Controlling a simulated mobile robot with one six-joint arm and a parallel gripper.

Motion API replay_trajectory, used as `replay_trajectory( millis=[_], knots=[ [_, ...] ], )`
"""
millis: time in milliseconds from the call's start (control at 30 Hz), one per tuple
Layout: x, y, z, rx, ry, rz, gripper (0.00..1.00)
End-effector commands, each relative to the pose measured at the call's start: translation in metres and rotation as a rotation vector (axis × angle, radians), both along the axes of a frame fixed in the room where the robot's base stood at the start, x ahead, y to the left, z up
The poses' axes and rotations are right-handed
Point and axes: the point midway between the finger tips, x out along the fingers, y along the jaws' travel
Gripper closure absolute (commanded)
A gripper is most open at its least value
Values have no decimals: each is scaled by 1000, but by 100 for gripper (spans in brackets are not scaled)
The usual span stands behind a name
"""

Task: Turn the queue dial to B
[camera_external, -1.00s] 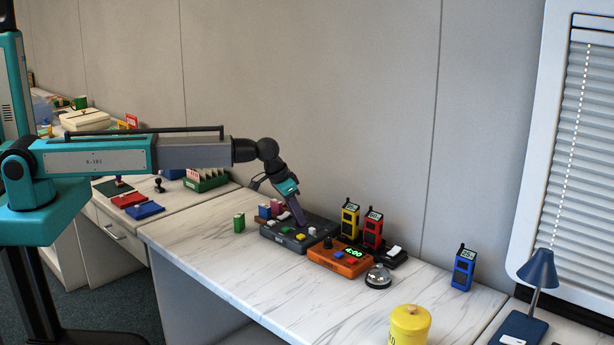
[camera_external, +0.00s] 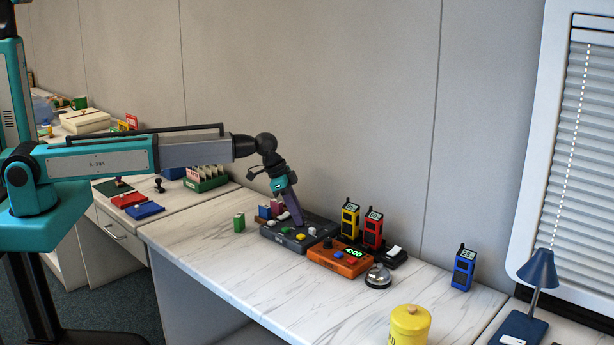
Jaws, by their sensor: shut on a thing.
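I cannot make out the queue dial or any letter marks at this size.
An orange timer box (camera_external: 340,262) reading 4:00 stands right of the grey box, with a bell (camera_external: 378,276) beside it. Yellow (camera_external: 350,222) and red (camera_external: 373,230) radios stand in a black charger behind. A blue radio (camera_external: 463,268) and yellow canister (camera_external: 409,325) are farther right. The front counter is clear.

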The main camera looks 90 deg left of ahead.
Motion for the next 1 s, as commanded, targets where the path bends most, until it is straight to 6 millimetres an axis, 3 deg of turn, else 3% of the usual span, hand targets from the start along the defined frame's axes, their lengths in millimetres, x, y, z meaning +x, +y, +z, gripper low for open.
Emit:
replay_trajectory(
  millis=[433, 1000],
  knots=[
    [1, 2, 0, 1, 0, -228, 100],
    [1, 2, 0, -1, 0, -262, 100]
  ],
)
